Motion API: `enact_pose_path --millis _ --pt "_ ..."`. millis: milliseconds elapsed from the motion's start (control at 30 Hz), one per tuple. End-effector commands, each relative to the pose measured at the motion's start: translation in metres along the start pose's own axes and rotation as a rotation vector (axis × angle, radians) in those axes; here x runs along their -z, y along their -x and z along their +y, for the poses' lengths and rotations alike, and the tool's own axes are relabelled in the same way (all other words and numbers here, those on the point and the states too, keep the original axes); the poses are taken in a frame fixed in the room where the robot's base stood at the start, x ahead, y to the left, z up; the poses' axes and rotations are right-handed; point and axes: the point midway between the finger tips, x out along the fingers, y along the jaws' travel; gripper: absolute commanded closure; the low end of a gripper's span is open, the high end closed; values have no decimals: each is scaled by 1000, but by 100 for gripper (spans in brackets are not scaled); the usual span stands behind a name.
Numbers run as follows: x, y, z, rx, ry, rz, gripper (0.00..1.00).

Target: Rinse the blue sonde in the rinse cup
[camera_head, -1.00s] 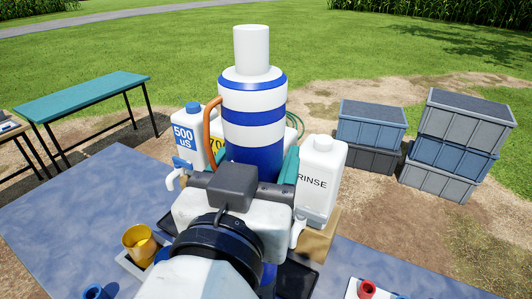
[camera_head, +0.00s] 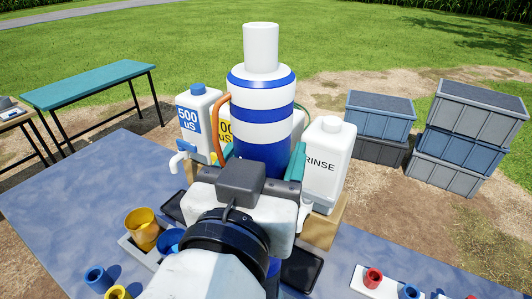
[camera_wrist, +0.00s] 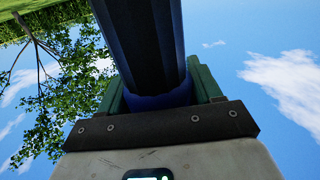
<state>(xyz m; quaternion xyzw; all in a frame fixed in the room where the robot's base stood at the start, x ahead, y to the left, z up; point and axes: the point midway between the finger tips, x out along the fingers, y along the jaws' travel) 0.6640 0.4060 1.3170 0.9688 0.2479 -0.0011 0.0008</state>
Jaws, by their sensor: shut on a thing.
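My gripper (camera_head: 265,168) is shut on the blue sonde (camera_head: 262,118), a thick cylinder with blue and white stripes and a narrower white top. The sonde stands upright between the teal fingers. In the wrist view its dark blue body (camera_wrist: 150,45) sits between the green fingers (camera_wrist: 160,95). Its lower end is hidden behind my arm in the head view. A yellow cup (camera_head: 142,226) and a blue cup (camera_head: 170,240) stand left of my wrist. A white jug marked RINSE (camera_head: 327,165) stands right of the sonde. I cannot tell which cup is the rinse cup.
A white jug marked 500 uS (camera_head: 198,120) and a partly hidden yellow-labelled jug (camera_head: 225,128) stand behind, beside an orange tube (camera_head: 220,125). Black trays (camera_head: 302,270) lie below. A white rack (camera_head: 385,286) holds small coloured pieces. The blue table's left side (camera_head: 70,205) is mostly clear.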

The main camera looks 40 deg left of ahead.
Motion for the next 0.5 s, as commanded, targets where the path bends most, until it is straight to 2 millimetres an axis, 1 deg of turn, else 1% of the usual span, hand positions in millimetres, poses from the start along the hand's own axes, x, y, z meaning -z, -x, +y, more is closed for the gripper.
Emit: enact_pose_path --millis 33,167,500 --pt "3 1 0 0 -2 8 100" --pt "3 1 0 1 -2 8 100" --pt "-6 1 0 0 -2 7 100"
